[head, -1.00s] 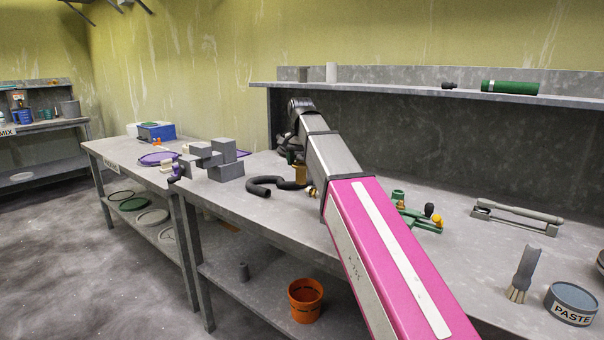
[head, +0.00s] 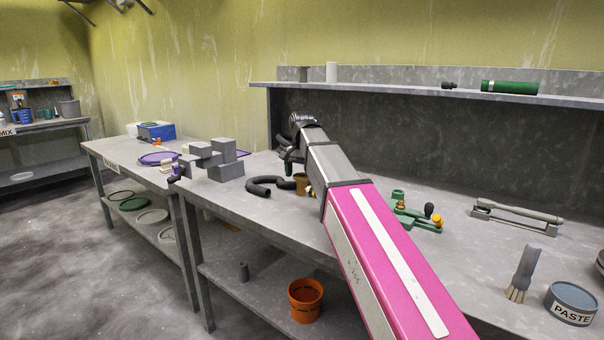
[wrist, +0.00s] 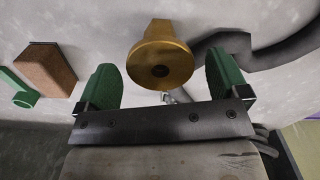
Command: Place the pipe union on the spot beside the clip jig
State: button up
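A brass-coloured flanged piece (wrist: 160,62), which looks like the pipe union, shows between and beyond my fingers in the wrist view. In the head view it stands on the bench (head: 301,184), partly behind my arm. My gripper (wrist: 164,78) is open, with a gap on both sides between its green fingers and the brass piece. In the head view my gripper (head: 287,158) is just above and left of the piece, partly hidden. A green fixture (head: 412,216) with dark and yellow knobs sits right of my arm. I cannot tell for sure whether it is the clip jig.
A black bent hose (head: 262,186) lies close left of the brass piece. Grey blocks (head: 225,160) stand farther left. A brown block (wrist: 46,68) with a green part is left in the wrist view. A grey bar on a rack (head: 516,212), a brush and a paste tin (head: 571,303) are at right.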

aim_at(302, 176)
jog(key=shift+r, duration=0.1)
notch_tip(302, 176, up, 12)
dwell(0.7)
jog(key=shift+s, duration=0.1)
